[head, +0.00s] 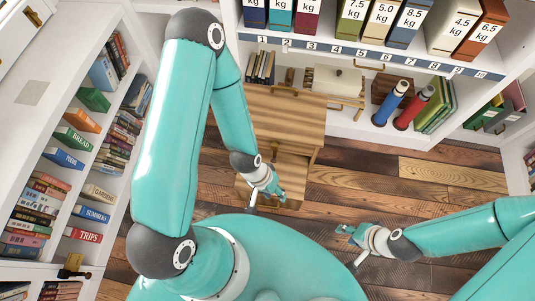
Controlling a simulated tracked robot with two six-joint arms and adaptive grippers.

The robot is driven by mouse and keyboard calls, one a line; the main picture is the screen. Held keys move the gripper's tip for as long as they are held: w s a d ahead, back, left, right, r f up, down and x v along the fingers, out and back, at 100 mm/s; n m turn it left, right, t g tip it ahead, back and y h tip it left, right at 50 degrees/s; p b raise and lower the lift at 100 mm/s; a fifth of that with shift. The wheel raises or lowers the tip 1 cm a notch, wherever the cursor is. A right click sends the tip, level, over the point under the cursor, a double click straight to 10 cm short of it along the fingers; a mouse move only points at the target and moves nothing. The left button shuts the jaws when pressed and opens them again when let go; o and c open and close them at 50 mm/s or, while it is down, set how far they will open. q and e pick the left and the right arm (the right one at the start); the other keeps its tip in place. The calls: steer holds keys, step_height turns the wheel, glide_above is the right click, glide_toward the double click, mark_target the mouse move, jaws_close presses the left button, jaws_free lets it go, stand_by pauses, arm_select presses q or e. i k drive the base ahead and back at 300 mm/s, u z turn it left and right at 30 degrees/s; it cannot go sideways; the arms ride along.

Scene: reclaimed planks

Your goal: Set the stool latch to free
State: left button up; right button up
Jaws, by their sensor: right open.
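The wooden step stool (290,118) stands on the floor in the middle of the head view, with a striped top and a lower step (292,168) in front. I cannot make out its latch or the latch's setting; my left arm covers part of the stool. My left gripper (276,189) is over the lower step, pointing down and right. Its fingers are too small to tell whether they are open or shut, or whether they touch the stool. My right gripper (345,231) is open and empty over the floor, right of and nearer than the stool.
A white bookcase (58,175) lines the left, with a brass fitting and dark handle (72,272) near its bottom. Weight-labelled boxes (352,22) stand on a numbered shelf behind. Below are a blue bottle (391,103) and a red bottle (414,107). The wooden floor (400,185) right of the stool is clear.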

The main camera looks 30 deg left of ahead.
mark_target(274, 145)
steer(key=u, duration=0.1)
steer(key=k, duration=0.4)
steer(key=u, duration=0.7)
steer(key=i, duration=0.35)
steer(key=z, duration=0.35)
steer(key=k, duration=0.35)
steer(key=z, duration=0.3)
